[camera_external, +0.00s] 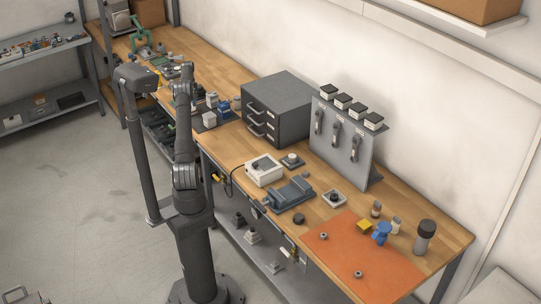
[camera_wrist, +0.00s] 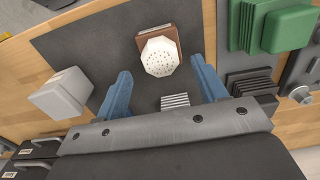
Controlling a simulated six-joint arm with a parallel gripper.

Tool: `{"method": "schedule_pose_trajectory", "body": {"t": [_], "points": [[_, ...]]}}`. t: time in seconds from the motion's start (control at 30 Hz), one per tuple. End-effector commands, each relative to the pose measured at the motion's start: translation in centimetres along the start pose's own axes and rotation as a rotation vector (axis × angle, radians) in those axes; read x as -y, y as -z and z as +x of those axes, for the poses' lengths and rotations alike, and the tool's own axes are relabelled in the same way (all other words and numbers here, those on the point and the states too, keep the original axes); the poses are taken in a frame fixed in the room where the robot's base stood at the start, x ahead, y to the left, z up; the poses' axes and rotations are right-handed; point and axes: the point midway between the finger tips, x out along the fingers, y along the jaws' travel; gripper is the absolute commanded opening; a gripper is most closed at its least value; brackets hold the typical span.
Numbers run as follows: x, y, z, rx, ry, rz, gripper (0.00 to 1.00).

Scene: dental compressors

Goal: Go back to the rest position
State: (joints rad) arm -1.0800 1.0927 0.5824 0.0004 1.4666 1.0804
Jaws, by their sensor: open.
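My gripper (camera_wrist: 160,67) shows in the wrist view as two blue fingers spread wide apart. The fingers are open, with nothing clamped between them. A white octagonal piece with small holes (camera_wrist: 160,57) on a brown block lies between and just beyond the fingertips. I cannot tell the exact height gap. In the external view my arm (camera_external: 185,130) stands up from its base beside the bench, with its upper part near the bench's left portion. The fingers cannot be made out clearly there.
A dark mat (camera_wrist: 85,45) lies below the gripper, with a grey block (camera_wrist: 60,93) at left and green blocks (camera_wrist: 288,28) at right. A dark drawer cabinet (camera_external: 285,100) and tool panel (camera_external: 345,150) stand on the bench. An orange mat (camera_external: 340,270) lies at the near end.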

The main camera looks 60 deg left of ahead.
Motion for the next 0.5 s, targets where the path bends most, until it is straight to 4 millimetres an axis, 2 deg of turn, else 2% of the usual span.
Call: {"method": "schedule_pose_trajectory", "body": {"t": [0.27,0.37,0.5], "points": [[0.0,0.0,0.1,0.000,0.000,0.000,0.65],[0.0,0.0,0.8,0.001,-0.002,0.000,0.65],[-0.1,0.0,2.8,0.002,-0.002,-0.001,0.65]]}}
